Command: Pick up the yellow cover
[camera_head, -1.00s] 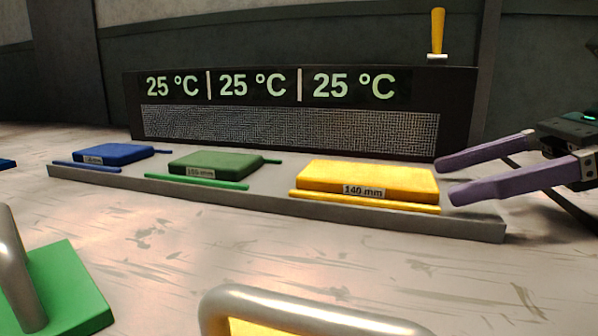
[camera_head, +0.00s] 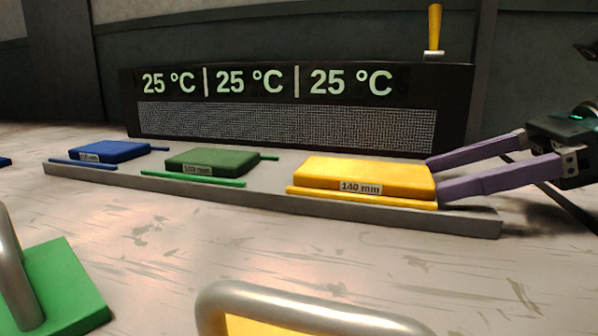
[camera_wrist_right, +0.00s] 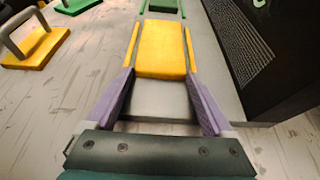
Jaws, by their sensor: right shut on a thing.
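The yellow cover (camera_head: 365,175) is a flat block labelled 140 mm, resting level on the grey base plate (camera_head: 470,224) between thin yellow rails. In the right wrist view the yellow cover (camera_wrist_right: 160,48) lies straight ahead with its near end between my fingers. My right gripper (camera_head: 435,177) comes in from the right, its purple fingers on either side of the cover's right end. In the wrist view my right gripper (camera_wrist_right: 160,76) is shut on that end. The cover still sits on the plate. My left gripper is not in view.
A green block (camera_head: 212,161) and a blue block (camera_head: 108,151) sit left on the plate. A dark display panel (camera_head: 300,125) stands behind, with a yellow-handled lever (camera_head: 435,28). In front are a green handled plate (camera_head: 70,285) and a yellow handled plate (camera_head: 260,327).

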